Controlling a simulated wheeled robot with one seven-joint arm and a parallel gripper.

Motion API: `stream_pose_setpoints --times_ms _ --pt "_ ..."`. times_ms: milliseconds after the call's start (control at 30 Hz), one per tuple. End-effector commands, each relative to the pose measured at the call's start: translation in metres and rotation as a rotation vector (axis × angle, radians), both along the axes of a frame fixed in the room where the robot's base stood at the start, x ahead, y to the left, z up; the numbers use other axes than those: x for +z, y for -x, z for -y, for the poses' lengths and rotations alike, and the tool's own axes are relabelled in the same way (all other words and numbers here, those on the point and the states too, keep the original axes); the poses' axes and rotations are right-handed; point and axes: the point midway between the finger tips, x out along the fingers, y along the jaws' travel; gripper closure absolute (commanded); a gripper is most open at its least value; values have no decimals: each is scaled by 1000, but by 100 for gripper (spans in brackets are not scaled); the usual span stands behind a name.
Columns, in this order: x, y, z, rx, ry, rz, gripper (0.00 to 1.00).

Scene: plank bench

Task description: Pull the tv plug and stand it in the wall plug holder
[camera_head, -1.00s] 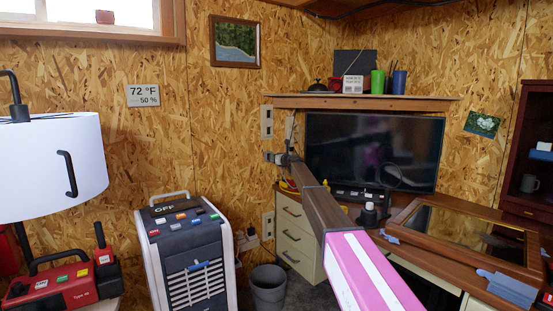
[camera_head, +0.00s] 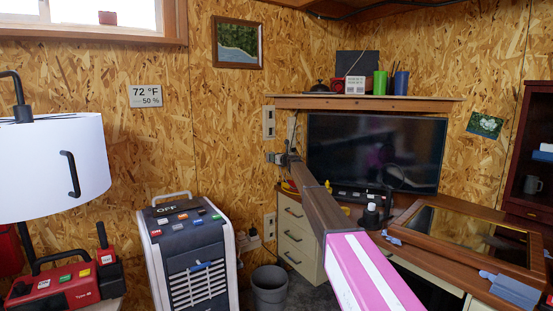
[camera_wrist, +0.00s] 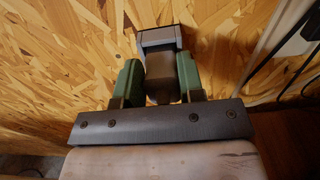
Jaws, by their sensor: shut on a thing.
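My gripper (camera_wrist: 160,82) is shut on a brown rounded piece, which I take to be the tv plug (camera_wrist: 160,66), between its two green fingers. A grey, dark-topped block (camera_wrist: 158,38) sits at the plug's far end, close to the plank wall. I cannot tell whether it is the wall plug holder or part of the plug. In the head view, my gripper (camera_head: 275,158) is small, at the wall just left of the tv (camera_head: 375,152). The plug is too small there to make out.
A wall plate (camera_head: 268,122) is above my gripper and another (camera_head: 269,227) below it. A shelf (camera_head: 365,103) runs above the tv. A drawer desk (camera_head: 297,235) stands below.

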Motion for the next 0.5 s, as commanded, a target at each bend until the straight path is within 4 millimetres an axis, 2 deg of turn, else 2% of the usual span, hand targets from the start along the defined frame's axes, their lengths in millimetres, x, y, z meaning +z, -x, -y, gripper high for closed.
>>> stream_pose_setpoints --times_ms 300,333,400,500 --pt "0 -6 -5 0 0 0 89" --pt "0 -6 -4 0 0 0 55" --pt "0 -5 -4 0 0 0 35" --pt "0 -5 -4 0 0 0 35"
